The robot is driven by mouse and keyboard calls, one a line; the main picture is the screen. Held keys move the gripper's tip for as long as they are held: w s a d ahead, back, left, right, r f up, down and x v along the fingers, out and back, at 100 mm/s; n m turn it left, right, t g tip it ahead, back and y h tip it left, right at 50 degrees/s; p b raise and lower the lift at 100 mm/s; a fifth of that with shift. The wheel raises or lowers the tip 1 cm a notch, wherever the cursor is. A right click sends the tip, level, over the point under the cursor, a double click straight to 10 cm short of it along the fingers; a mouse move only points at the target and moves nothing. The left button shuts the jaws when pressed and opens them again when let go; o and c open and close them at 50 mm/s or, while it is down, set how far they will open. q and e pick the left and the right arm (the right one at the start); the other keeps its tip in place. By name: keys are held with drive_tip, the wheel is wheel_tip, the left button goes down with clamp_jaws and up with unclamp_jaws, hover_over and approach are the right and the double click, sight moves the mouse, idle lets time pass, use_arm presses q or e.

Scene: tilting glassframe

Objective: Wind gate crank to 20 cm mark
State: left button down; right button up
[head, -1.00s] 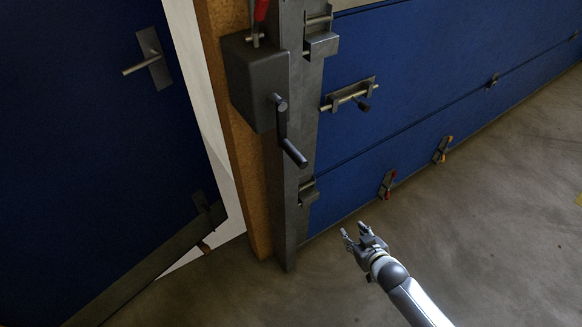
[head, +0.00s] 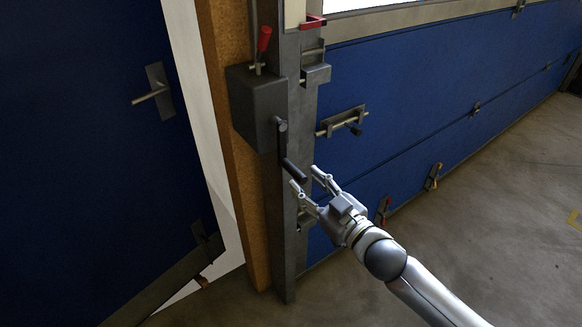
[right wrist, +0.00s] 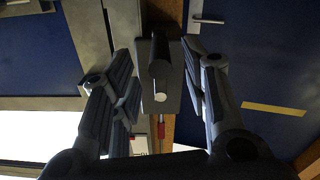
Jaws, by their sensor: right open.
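The gate crank has a dark box (head: 258,108) on the post beside the blue gate (head: 420,110). Its arm hangs down to a dark cylindrical handle (head: 294,170) that points toward me. My right gripper (head: 304,177) is open, with its fingertips close to the free end of the handle. In the right wrist view the crank handle (right wrist: 160,72) shows between the two spread fingers, not clamped. Whether a finger touches it I cannot tell. A pale strip (head: 294,12) with a red piece (head: 313,22) shows at the top of the post; no markings are readable. My left gripper is not in view.
A sliding bolt (head: 342,121) and latches sit on the gate close by. A blue door (head: 80,150) with a lever handle (head: 152,97) is at left.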

sight(290, 169)
drive_tip(key=p+x, duration=0.1)
drive_tip(key=x, duration=0.6)
drive_tip(key=shift+w+a, duration=0.15)
drive_tip(key=shift+c, duration=0.2)
drive_tip(key=shift+f, duration=0.1)
clamp_jaws()
